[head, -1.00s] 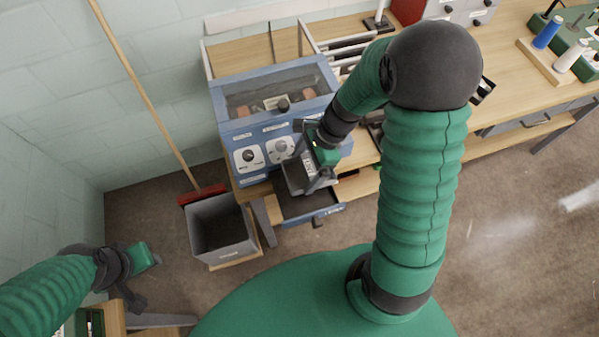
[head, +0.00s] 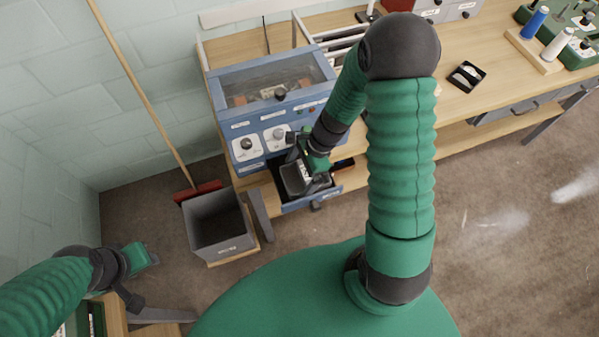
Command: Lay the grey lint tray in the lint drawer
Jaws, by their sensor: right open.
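The blue lint drawer (head: 327,198) stands pulled out at the front of the blue machine. The grey lint tray (head: 291,181) sits within the drawer's outline, towards its left part. Whether it rests flat on the drawer floor cannot be told. My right gripper (head: 310,180) is open at the tray's right side, its fingers low by the tray and partly hiding it. My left gripper (head: 142,258) hangs at the lower left, far from the drawer; its fingers are too unclear to read.
The blue machine (head: 270,90) with a clear lid and knobs stands on the wooden workbench (head: 455,100). A grey bin (head: 220,225) and a red broom (head: 197,191) stand left of the drawer. A small black tray (head: 467,76) lies on the bench. Floor at right is open.

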